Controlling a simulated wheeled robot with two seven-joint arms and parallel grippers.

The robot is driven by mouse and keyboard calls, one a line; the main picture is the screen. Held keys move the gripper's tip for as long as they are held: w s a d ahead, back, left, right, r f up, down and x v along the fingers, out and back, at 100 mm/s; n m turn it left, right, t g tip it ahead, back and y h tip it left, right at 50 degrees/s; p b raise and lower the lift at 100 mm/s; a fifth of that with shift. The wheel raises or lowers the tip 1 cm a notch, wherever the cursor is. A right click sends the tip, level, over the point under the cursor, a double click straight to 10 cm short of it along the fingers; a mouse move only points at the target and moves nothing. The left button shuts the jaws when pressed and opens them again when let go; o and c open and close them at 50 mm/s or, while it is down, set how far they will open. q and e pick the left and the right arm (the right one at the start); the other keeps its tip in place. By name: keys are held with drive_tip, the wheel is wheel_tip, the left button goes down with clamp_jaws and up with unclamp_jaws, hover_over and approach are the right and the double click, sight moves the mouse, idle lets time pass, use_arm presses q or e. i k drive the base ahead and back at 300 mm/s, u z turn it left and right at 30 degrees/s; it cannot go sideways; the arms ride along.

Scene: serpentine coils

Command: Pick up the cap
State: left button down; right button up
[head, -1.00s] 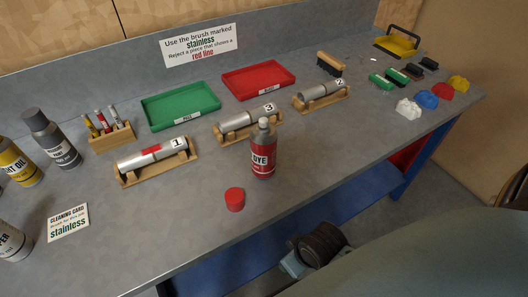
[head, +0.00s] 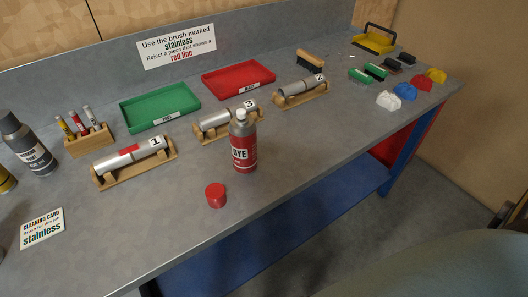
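The red cap (head: 216,195) sits on the grey bench top near the front edge, in front of and to the left of the dye can. The dye can (head: 244,150) is red and grey with a white nozzle on top and stands upright, apart from the cap. Neither of my grippers shows in the head view now.
Cylinders 1, 2 and 3 lie in wooden cradles (head: 135,172). A green tray (head: 156,107) and a red tray (head: 239,80) stand behind. A cleaning card (head: 42,229) lies front left; spray cans (head: 29,143) stand far left. The bench around the cap is clear.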

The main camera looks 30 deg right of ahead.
sight(216, 193)
drive_tip(key=z, duration=0.35)
drive_tip(key=k, duration=0.45)
drive_tip(key=z, duration=0.8)
drive_tip(key=i, duration=0.95)
drive_tip(key=u, duration=0.8)
